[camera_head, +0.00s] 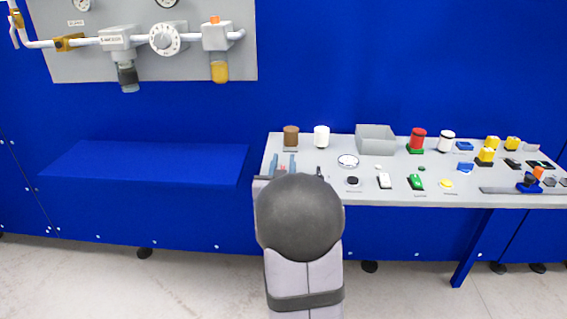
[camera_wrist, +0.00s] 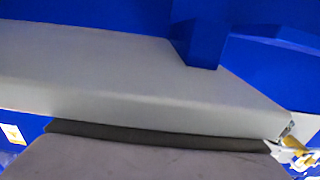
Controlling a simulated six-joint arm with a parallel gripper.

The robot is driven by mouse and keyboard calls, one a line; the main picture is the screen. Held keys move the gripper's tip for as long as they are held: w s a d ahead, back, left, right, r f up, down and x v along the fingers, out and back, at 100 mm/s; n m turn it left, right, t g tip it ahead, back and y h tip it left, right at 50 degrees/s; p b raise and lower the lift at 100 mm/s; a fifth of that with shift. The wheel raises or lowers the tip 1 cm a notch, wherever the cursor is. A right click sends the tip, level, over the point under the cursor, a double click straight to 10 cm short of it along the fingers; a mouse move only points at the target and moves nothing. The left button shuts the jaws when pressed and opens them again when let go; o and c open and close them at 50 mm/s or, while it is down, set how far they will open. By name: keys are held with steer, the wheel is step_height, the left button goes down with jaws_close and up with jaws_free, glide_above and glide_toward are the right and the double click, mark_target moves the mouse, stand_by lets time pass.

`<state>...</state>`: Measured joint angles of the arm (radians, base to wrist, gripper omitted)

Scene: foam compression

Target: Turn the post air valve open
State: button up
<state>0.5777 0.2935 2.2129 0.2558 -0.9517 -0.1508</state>
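In the head view, a grey wall panel (camera_head: 187,68) at the upper left carries an air line. A white pipe (camera_head: 38,44) runs across it, with a brass-coloured fitting (camera_head: 68,42) at its left part. A brass and white valve-like part (camera_head: 16,20) is at the far left end, partly cut off by the picture edge. I cannot tell which part is the post air valve or its position. My arm is in front of the bench's left end, well below and right of the panel.
Along the line are a white dial (camera_head: 164,39) and an amber bowl (camera_head: 219,71). The grey bench (camera_head: 330,191) holds a grey bin (camera_head: 376,139), red, white and brown cylinders, and many small parts. A blue ledge (camera_head: 145,163) below the panel is bare.

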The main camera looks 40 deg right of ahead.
jaws_close()
